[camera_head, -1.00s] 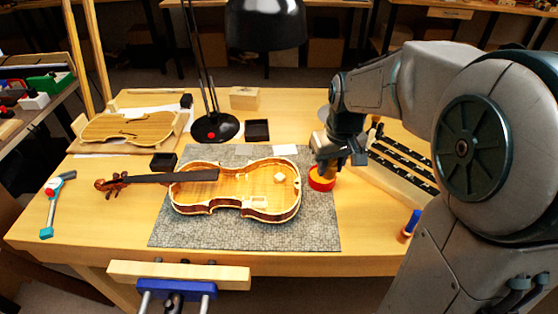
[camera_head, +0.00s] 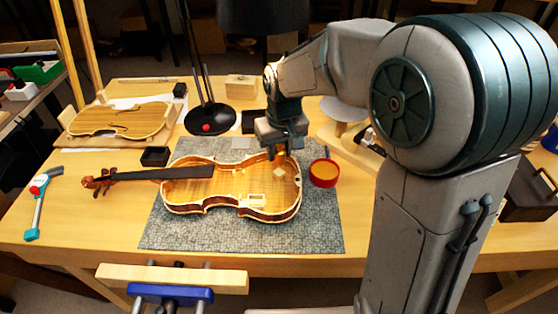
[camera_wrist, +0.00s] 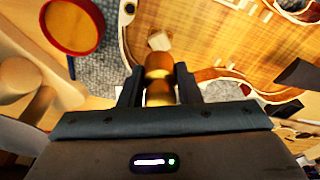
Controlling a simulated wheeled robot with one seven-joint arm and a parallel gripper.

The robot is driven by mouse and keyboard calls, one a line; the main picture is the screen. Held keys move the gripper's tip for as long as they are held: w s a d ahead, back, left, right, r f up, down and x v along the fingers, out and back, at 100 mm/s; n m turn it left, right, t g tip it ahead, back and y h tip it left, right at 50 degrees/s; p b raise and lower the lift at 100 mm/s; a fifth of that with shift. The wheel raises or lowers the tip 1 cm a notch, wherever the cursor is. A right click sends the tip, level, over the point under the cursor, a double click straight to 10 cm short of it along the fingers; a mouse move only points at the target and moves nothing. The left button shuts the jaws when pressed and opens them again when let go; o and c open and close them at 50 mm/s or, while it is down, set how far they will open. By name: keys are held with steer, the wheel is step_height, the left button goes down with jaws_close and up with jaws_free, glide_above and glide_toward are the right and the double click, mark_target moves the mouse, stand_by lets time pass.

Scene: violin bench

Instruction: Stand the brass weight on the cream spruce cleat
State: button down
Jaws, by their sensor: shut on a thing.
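The brass weight (camera_wrist: 158,64) is held between the fingers of my gripper (camera_wrist: 158,84), which is shut on it. In the head view my gripper (camera_head: 280,149) hangs over the upper right part of the open violin body (camera_head: 206,206). The cream spruce cleat (camera_head: 279,173) is a small pale block inside the body, just below my gripper in the picture. In the wrist view the cleat (camera_wrist: 159,41) shows just beyond the weight. The weight looks above the cleat; whether they touch, I cannot tell.
A round red tin (camera_head: 324,173) stands on the grey mat (camera_head: 325,225), right of the violin. The black lamp base (camera_head: 210,118) stands behind. A small dark tray (camera_head: 155,156) is by the neck. The vise (camera_head: 172,282) is at the front edge.

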mark_target(281, 145)
steer(key=shift+a+f, duration=0.1)
steer(key=shift+f, duration=1.9)
steer(key=shift+f, duration=0.1)
steer(key=c, duration=1.1)
jaws_free()
steer(key=shift+o, duration=0.2)
steer(key=r, duration=0.5)
steer(key=s+r, duration=0.1)
steer(key=r, duration=0.1)
steer(key=shift+d+r, duration=0.3)
steer(key=shift+r, duration=0.05)
steer(key=s+d+m, duration=0.4)
steer(key=s+d, duration=0.9)
steer(key=s, duration=0.4)
steer(key=shift+s+t, duration=0.35)
steer(key=shift+t, duration=0.05)
